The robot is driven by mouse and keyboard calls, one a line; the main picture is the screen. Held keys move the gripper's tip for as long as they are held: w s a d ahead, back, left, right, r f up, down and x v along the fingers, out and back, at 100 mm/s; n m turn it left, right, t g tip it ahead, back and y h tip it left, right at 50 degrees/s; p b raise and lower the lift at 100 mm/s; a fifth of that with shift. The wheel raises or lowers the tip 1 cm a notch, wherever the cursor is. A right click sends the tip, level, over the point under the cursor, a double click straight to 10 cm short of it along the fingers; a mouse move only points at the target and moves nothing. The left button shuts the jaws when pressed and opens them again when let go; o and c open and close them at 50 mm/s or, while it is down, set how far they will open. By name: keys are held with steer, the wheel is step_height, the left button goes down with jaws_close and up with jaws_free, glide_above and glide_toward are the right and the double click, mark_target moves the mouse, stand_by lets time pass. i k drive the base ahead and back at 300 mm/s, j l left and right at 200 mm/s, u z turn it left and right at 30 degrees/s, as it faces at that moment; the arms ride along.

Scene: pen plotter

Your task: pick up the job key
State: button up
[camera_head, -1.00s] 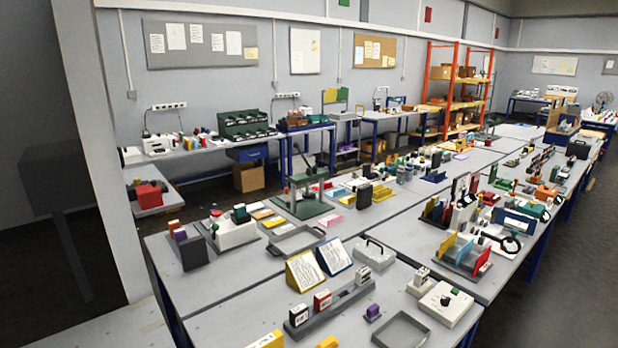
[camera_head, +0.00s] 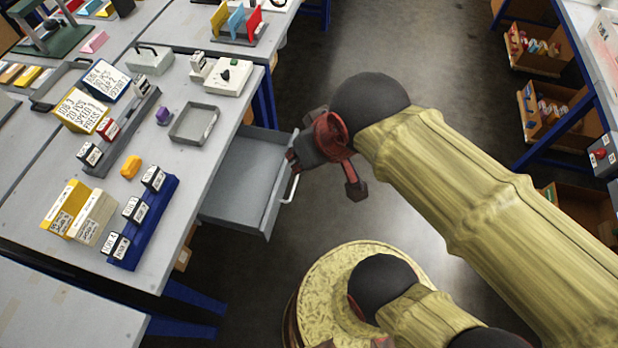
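No part is clearly marked as the job key. Small candidates on the near bench are a purple piece (camera_head: 163,115) beside a grey tray and a yellow-orange piece (camera_head: 131,167) in front of the grey rack. Labelled blocks stand in a blue rack (camera_head: 152,222) and in a grey rack (camera_head: 126,118). My gripper (camera_head: 294,159), dark with red parts, is right of the bench, by the outer end of an open grey drawer (camera_head: 240,180). It is apart from the small pieces. Its fingertips are too small and dark to read. The drawer's visible floor looks bare.
The drawer, with its pale handle (camera_head: 289,188), sticks out from the bench's right side. A yellow job stand (camera_head: 80,112), a white box with a knob (camera_head: 222,76) and a grey tray (camera_head: 194,124) stand on the bench. Open floor (camera_head: 335,70) lies to the right.

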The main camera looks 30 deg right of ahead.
mark_target(153, 179)
steer(key=u, duration=1.25)
